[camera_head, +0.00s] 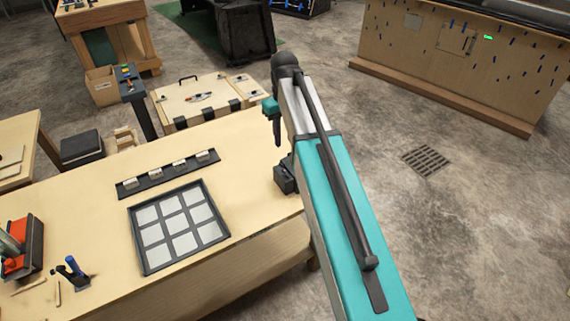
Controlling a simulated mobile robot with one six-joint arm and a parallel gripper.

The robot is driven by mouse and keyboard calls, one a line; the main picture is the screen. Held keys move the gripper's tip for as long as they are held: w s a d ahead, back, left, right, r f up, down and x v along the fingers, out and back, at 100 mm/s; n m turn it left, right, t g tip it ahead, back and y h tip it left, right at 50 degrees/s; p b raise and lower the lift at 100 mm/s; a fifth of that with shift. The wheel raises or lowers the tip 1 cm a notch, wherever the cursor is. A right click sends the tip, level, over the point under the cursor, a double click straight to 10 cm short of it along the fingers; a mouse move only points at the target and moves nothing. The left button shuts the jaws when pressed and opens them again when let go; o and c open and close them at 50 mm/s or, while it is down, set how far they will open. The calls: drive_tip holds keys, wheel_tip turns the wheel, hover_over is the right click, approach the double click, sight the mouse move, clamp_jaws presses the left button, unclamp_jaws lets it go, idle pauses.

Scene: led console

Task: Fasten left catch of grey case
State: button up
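My arm reaches up from the bottom right, and my gripper (277,132) hangs at its far end, above the right part of the workbench. Its fingers are small and seen side-on, so their opening cannot be told. A small dark grey case-like object (285,174) stands at the bench's right edge, below my gripper and partly hidden by my arm. No catch can be made out on it. I cannot tell for sure that it is the grey case. My gripper looks apart from it.
The wooden workbench (110,250) holds a black-framed tray (142,245) of light squares, a dark strip (140,187) with several small blocks, and tools at left. A wooden chest (195,97) stands behind. The floor (470,220) at right is clear around a drain grate (426,160).

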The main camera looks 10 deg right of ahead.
sight(285, 170)
drive_tip(key=shift+f+b, duration=2.6)
drive_tip(key=shift+f, duration=4.3)
clamp_jaws()
